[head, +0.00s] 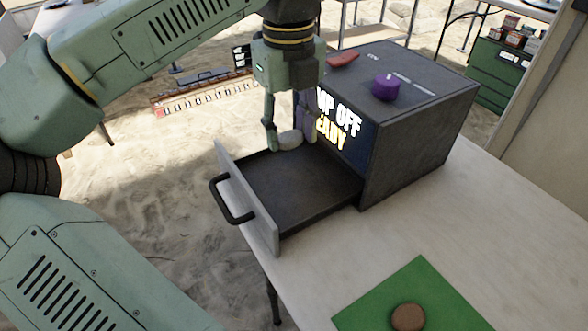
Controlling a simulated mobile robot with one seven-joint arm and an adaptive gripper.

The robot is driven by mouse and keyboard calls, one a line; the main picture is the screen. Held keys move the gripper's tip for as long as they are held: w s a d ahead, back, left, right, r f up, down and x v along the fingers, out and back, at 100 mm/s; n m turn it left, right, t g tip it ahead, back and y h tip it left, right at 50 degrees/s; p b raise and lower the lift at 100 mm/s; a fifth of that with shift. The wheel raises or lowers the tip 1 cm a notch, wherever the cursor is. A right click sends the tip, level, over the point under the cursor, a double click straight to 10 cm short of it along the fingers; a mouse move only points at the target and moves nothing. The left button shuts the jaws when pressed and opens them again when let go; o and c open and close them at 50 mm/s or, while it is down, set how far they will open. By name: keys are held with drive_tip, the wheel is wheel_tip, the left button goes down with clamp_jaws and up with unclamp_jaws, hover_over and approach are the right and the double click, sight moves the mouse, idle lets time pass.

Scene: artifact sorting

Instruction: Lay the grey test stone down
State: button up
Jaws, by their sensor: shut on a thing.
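A pale grey stone (290,139) is between the fingers of my gripper (289,140). My gripper points down and is shut on it. The stone is over the far part of an open drawer (300,188); I cannot tell whether it touches the drawer floor. The drawer is pulled out of a dark box (420,140) that has a lit screen (340,125), partly hidden by my gripper.
A purple knob (386,88) and a red object (343,60) are on top of the box. A brown stone (408,317) lies on a green mat (365,312) on the pale table (475,220). The drawer front carries a black handle (228,205). The drawer's near floor is clear.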

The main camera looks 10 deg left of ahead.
sight(291, 183)
drive_tip(key=shift+f, duration=4.8)
drive_tip(key=o, duration=1.1)
drive_tip(key=shift+o, duration=0.2)
wheel_tip(291, 183, up, 12)
drive_tip(key=shift+r, duration=0.2)
